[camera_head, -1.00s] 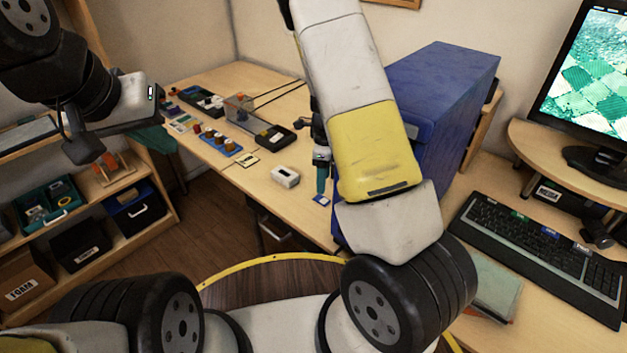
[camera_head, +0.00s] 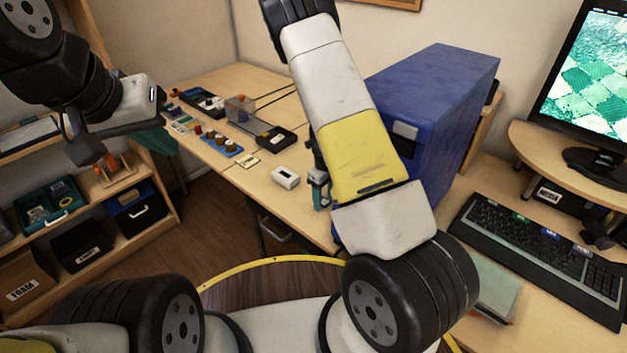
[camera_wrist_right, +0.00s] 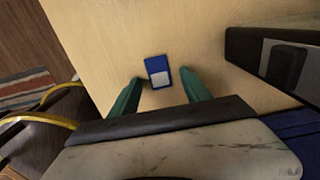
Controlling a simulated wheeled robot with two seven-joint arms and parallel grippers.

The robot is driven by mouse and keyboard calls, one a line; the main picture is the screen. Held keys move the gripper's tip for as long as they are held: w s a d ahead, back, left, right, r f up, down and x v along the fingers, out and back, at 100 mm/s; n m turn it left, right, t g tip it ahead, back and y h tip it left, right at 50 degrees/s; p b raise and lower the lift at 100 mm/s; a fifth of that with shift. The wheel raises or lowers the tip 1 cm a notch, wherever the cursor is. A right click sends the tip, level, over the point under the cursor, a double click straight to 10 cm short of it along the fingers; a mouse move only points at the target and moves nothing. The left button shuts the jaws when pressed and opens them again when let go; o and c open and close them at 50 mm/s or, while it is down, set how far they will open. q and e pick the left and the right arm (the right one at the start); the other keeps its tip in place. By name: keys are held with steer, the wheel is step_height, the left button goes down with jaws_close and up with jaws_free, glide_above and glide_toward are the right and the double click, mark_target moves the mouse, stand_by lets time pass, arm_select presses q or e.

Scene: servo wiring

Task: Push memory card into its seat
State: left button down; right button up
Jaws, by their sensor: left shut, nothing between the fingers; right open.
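The memory card (camera_wrist_right: 158,71) is blue with a pale label and lies flat on the wooden table in the right wrist view. My right gripper (camera_wrist_right: 162,77) is open, with one teal fingertip on each side of the card's near end. Nothing is gripped. In the head view the right gripper (camera_head: 320,191) is low at the table's front edge and largely hides the card. A small white device (camera_head: 285,177) stands just left of it; whether this is the card's seat I cannot tell. My left gripper (camera_head: 84,151) is shut and empty, high at the left, away from the table.
A large blue case (camera_head: 440,100) stands right of my right arm. A blue board with knobs (camera_head: 217,143) and a black box (camera_head: 276,138) sit further back on the table. A keyboard (camera_head: 545,250) lies at the right. Shelving (camera_head: 150,180) stands at the left.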

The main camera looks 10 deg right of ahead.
stand_by(0.4)
jaws_close()
